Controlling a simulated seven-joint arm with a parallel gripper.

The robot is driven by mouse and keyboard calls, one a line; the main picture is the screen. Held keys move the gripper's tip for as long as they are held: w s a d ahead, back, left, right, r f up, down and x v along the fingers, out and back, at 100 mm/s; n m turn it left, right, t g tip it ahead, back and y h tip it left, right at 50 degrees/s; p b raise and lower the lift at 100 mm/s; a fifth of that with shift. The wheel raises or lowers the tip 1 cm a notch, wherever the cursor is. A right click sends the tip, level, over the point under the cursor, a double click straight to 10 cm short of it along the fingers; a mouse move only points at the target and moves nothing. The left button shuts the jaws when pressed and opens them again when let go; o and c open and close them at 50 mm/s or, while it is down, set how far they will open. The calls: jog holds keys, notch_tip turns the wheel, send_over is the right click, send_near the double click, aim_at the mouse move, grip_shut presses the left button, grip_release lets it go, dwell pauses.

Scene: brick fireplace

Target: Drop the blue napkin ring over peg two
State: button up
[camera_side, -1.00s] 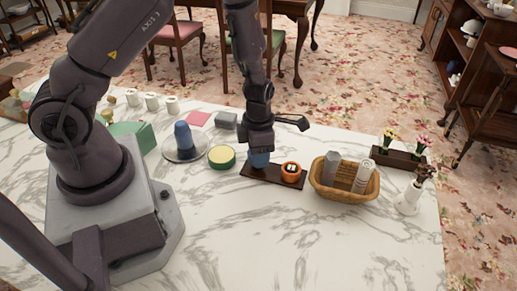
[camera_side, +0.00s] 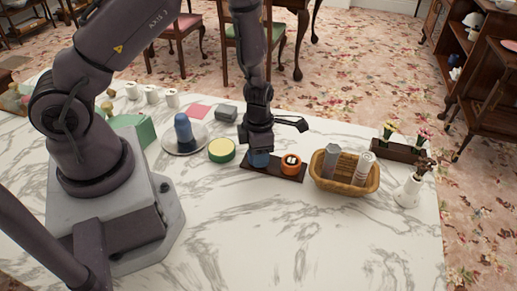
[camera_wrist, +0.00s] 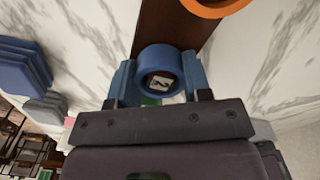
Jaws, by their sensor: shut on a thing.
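The blue napkin ring (camera_wrist: 146,60) is between my gripper's two fingers; it also shows in the side view (camera_side: 258,159). My gripper (camera_wrist: 158,82) is shut on the ring, low over the left end of the dark peg board (camera_wrist: 168,22). The board also shows in the side view (camera_side: 272,171). Through the ring's hole in the wrist view I see a pale peg top (camera_wrist: 160,82) with a dark mark, which I cannot read surely. The ring lines up around that peg from above; how far down it sits is unclear. An orange ring (camera_side: 290,165) is at the board's right end.
A wicker basket (camera_side: 343,187) with two upright grey and white items stands close right of the board. A green-and-yellow round tin (camera_side: 221,150) and a plate (camera_side: 170,146) with a blue stack (camera_side: 183,130) are to the left. The front marble is clear.

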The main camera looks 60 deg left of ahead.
jog(key=shift+f, duration=0.1)
jog(key=o, duration=1)
notch_tip(320, 180, up, 13)
